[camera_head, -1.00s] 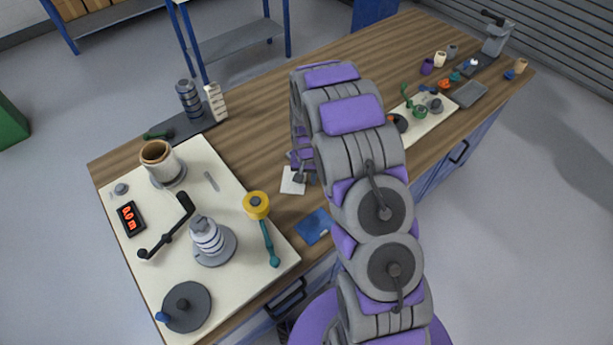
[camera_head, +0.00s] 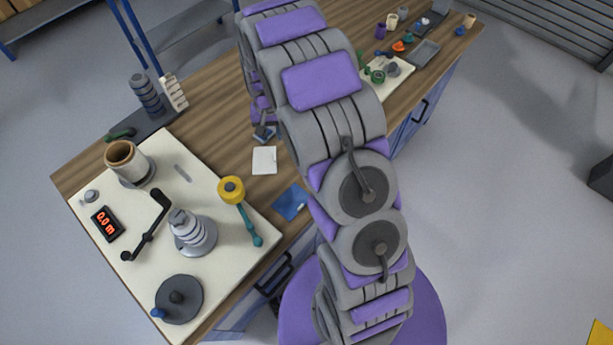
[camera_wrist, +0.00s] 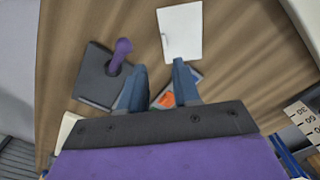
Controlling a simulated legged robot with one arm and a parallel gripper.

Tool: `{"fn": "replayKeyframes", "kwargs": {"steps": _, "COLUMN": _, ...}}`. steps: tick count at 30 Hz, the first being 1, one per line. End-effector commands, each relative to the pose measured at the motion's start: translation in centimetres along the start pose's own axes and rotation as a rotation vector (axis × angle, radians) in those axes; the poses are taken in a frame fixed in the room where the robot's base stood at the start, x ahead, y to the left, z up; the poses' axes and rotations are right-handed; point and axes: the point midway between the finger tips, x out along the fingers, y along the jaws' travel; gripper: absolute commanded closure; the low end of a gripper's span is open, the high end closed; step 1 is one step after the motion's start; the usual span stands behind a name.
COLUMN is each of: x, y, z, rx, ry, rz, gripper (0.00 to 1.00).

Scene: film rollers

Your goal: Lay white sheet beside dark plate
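The white sheet (camera_head: 264,160) lies flat on the wooden bench, right of the large cream board. It also shows at the top of the wrist view (camera_wrist: 181,33). The dark plate (camera_wrist: 92,79), a dark square with a purple knob, lies left of the sheet in the wrist view, with bare wood between them. In the head view my arm seems to hide this plate. My gripper (camera_wrist: 159,68) is open and empty, its blue fingers apart just short of the sheet's near edge. In the head view my gripper (camera_head: 264,132) is just beyond the sheet.
The cream board (camera_head: 155,225) carries rollers, a crank and a red display. A blue card (camera_head: 290,203) lies near the bench's front edge. Another board with small parts (camera_head: 388,75) is farther right.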

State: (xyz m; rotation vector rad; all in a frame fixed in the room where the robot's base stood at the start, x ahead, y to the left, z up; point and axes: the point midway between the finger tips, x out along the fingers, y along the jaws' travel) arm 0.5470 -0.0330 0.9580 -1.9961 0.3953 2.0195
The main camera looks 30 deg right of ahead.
Motion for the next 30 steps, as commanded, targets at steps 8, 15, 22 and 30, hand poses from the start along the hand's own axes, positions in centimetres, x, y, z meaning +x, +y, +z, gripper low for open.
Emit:
{"fn": "replayKeyframes", "kwargs": {"steps": 8, "x": -6.0, "y": 1.2, "z": 4.5, "rx": -0.052, "ry": -0.013, "rz": 0.008, "gripper": 0.68}}
{"fn": "replayKeyframes", "kwargs": {"steps": 15, "x": -11.8, "y": 3.1, "z": 11.0, "rx": -0.12, "ry": -0.043, "rz": 0.018, "gripper": 0.68}}
{"fn": "replayKeyframes", "kwargs": {"steps": 22, "x": -15.8, "y": 5.1, "z": 17.9, "rx": -0.189, "ry": -0.073, "rz": 0.022, "gripper": 0.68}}
{"fn": "replayKeyframes", "kwargs": {"steps": 30, "x": -18.9, "y": 7.7, "z": 26.4, "rx": -0.278, "ry": -0.105, "rz": 0.024, "gripper": 0.68}}
